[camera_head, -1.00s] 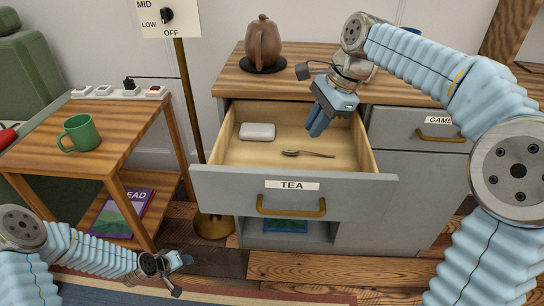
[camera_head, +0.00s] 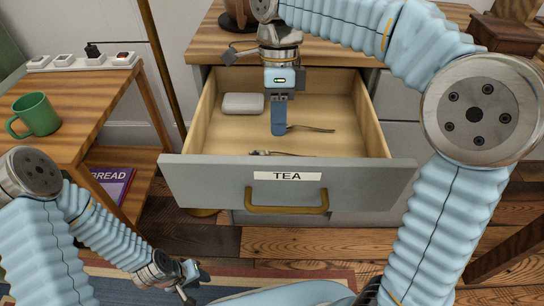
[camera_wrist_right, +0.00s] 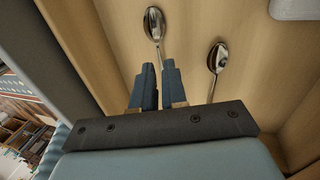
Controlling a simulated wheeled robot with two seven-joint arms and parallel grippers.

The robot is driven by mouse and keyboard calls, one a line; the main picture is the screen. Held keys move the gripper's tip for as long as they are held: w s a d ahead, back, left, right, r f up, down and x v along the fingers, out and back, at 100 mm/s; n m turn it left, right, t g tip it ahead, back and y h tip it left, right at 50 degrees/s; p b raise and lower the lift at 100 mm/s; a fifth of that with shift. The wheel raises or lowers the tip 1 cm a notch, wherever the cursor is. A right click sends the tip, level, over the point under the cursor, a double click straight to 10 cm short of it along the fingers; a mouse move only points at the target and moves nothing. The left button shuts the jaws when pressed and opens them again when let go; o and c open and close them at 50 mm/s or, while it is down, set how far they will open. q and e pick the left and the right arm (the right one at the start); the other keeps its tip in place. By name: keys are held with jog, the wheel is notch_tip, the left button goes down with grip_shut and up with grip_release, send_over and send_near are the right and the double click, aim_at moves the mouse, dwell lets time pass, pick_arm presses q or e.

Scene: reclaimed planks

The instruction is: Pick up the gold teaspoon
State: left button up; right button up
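Two teaspoons lie in the open TEA drawer (camera_head: 225,138). The rear spoon (camera_head: 312,128) has its bowl behind my right fingers in the head view; the front spoon (camera_head: 262,153) is partly hidden by the drawer front. The right wrist view shows the front spoon (camera_wrist_right: 155,24) ahead of the fingertips and the rear spoon (camera_wrist_right: 217,60) to their right. Both look greyish metal there; I cannot tell which is gold. My right gripper (camera_head: 278,133) points down into the drawer, empty, its fingers (camera_wrist_right: 158,66) slightly apart. My left gripper (camera_head: 192,280) is low, outside the drawer; its opening is unclear.
A white box (camera_head: 243,103) lies at the drawer's back left. The drawer front and side walls surround the spoons. A brown teapot (camera_head: 238,14) stands on the worktop. A side table at left holds a green mug (camera_head: 36,115) and a power strip (camera_head: 85,61).

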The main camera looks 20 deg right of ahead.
aim_at(278, 153)
jog(key=b+x, duration=0.1)
jog(key=x, duration=0.4)
jog(key=shift+s+b, duration=0.1)
jog(key=shift+b, duration=0.25)
grip_shut()
